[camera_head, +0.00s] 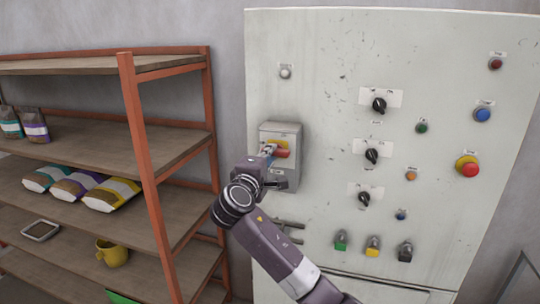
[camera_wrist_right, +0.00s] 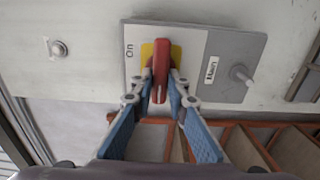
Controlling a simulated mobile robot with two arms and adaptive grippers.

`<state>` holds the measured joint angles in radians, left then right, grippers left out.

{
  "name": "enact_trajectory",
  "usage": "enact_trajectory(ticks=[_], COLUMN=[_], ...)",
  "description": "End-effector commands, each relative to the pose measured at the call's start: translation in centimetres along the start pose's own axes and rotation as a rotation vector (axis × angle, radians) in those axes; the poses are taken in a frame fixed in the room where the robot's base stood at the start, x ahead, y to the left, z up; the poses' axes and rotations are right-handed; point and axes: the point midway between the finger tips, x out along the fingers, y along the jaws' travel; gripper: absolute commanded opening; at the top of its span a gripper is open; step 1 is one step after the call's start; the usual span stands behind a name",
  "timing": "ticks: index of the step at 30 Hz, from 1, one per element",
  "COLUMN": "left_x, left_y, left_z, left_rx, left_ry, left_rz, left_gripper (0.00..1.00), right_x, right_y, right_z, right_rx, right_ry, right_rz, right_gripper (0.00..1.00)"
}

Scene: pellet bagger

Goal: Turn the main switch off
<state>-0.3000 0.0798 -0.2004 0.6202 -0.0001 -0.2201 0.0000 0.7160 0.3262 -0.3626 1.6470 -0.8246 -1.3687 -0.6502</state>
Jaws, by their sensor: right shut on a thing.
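The main switch is a grey box (camera_head: 282,134) on the pale cabinet door, with a yellow plate (camera_wrist_right: 147,56) and a red handle (camera_wrist_right: 162,66). The red handle also shows in the head view (camera_head: 282,153), lying roughly level. In the wrist view it stands crosswise to the direction of the "On" label (camera_wrist_right: 129,50). A "Main" label (camera_wrist_right: 212,69) is on the box. My right gripper (camera_head: 268,151) reaches the box from the left. Its blue-padded fingers (camera_wrist_right: 161,84) are shut on the handle from both sides and partly hide the plate. My left gripper is not in view.
The cabinet (camera_head: 330,60) carries black selector knobs (camera_head: 372,155), several buttons, a red emergency button (camera_head: 468,168) and padlocks (camera_head: 373,246). A shelf rack with orange posts (camera_head: 146,170) stands close at the left, holding bags (camera_head: 75,184) and a yellow mug (camera_head: 112,253).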

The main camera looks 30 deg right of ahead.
Motion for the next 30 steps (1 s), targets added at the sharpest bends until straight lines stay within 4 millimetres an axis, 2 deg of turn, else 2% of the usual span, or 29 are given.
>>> enact_trajectory(ticks=[2,3,8,16,20,30], left_x=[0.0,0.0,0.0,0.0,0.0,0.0], left_y=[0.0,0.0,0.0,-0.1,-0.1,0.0], left_z=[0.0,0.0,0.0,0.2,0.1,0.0], left_rx=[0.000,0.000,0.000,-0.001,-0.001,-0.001], left_ry=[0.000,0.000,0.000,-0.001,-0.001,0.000], left_rz=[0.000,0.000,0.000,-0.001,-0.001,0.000], left_gripper=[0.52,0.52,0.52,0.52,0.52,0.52], right_x=[0.1,0.1,0.1,-0.1,-1.0,-7.9], right_y=[0.2,0.2,0.1,0.0,0.0,0.0], right_z=[0.1,0.1,0.1,0.0,-0.1,-0.1], right_rx=[-0.002,-0.002,-0.001,0.000,0.000,0.001], right_ry=[-0.001,-0.001,-0.001,0.000,0.001,0.003], right_rz=[0.004,0.004,0.002,0.001,0.000,0.000], right_gripper=[0.00,0.16,0.32,0.32,0.32,0.32])
